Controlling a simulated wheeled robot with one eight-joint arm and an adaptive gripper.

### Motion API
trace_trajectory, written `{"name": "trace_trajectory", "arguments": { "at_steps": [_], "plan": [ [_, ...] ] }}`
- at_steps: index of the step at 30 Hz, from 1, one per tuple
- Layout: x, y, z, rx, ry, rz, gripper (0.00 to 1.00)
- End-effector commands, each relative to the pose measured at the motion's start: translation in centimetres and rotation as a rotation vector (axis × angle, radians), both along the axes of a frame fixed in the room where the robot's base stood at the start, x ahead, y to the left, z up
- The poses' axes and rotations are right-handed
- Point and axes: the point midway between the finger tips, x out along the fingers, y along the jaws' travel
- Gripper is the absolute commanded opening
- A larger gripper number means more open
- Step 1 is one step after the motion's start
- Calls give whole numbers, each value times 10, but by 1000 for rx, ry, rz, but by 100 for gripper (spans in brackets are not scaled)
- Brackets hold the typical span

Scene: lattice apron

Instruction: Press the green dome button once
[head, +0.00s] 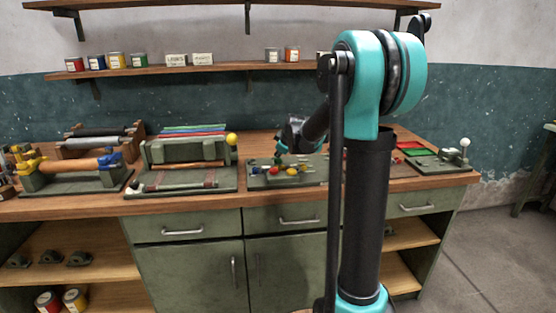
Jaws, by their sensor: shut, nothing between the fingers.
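A grey-green panel (258,181) with several small coloured knobs or buttons lies on the workbench, in the middle of the head view. A red one (277,170) and a yellow one (292,171) stand out. A small green patch shows just behind the red one, close under my gripper; I cannot tell surely that it is the green dome button. My gripper (278,159) is shut and empty, small and dark, pointing down over the back left of the panel. I cannot tell whether it touches anything. My arm hides the panel's right side.
Left of the panel stands a roller device (190,150) with a yellow ball on its right side. Another roller stand (72,175) is at the far left. A board with a white ball knob (464,142) is at the right. A shelf (225,67) with tins hangs above.

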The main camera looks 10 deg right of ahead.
Motion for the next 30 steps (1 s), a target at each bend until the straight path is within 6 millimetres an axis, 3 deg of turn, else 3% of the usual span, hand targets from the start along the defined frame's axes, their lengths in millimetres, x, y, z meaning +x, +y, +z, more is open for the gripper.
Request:
{"name": "trace_trajectory", "arguments": {
  "at_steps": [7, 19, 30],
  "plan": [
    [0, 0, 13, 0, 0, 0, 0],
    [0, 0, 17, 0, 0, 0, 0],
    [0, 0, 49, 0, 0, 0, 0]
  ]
}}
